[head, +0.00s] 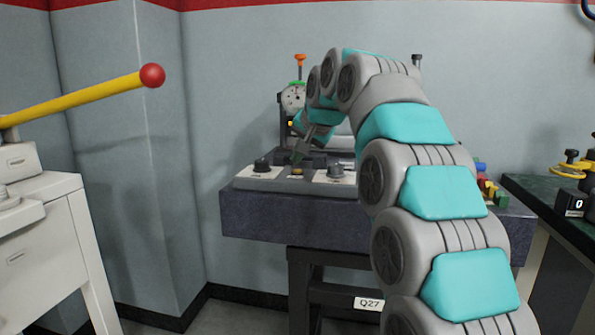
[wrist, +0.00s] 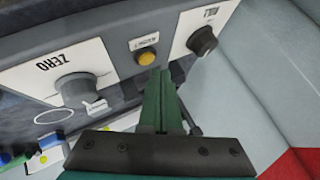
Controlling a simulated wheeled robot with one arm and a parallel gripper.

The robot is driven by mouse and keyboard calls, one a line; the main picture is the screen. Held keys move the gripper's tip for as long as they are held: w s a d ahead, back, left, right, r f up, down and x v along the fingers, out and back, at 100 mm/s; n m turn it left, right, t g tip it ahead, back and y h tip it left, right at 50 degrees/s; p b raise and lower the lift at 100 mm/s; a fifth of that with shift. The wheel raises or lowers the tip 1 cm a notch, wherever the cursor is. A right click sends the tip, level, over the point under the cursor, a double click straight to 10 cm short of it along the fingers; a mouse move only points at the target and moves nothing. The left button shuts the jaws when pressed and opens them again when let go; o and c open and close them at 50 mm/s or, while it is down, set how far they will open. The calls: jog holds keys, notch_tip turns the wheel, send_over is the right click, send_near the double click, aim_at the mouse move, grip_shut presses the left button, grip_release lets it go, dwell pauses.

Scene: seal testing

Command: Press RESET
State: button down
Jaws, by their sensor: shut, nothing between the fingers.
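A small round yellow button (wrist: 147,57) sits on the panel under a small label (wrist: 144,41) that seems to read RESET, upside down in the wrist view. It also shows in the head view (head: 297,171), low between two black knobs. My gripper (wrist: 162,76) is shut and empty, its dark green fingers pointing at the panel just beside the button. In the head view my gripper (head: 299,156) hangs right over the button area. I cannot tell whether the fingertips touch the panel.
A ZERO knob (wrist: 75,88) and another knob (wrist: 203,40) flank the button. A dial gauge (head: 293,97) stands behind the panel on the dark stone block (head: 270,216). A yellow lever with a red ball (head: 152,75) is at left. A green-topped bench (head: 545,195) is at right.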

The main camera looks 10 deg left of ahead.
aim_at(299, 175)
jog(key=shift+f, duration=0.15)
jog(key=shift+f, duration=0.2)
jog(key=shift+f+b, duration=0.35)
jog(key=shift+f, duration=0.1)
dwell(0.8)
dwell(0.3)
jog(key=shift+r+p, duration=0.75)
jog(key=shift+r, duration=0.05)
jog(key=shift+r, duration=0.15)
notch_tip(299, 175, up, 3)
jog(key=p, duration=0.2)
jog(key=shift+p, duration=0.35)
jog(key=shift+r+p, duration=0.35)
jog(key=shift+r, duration=0.5)
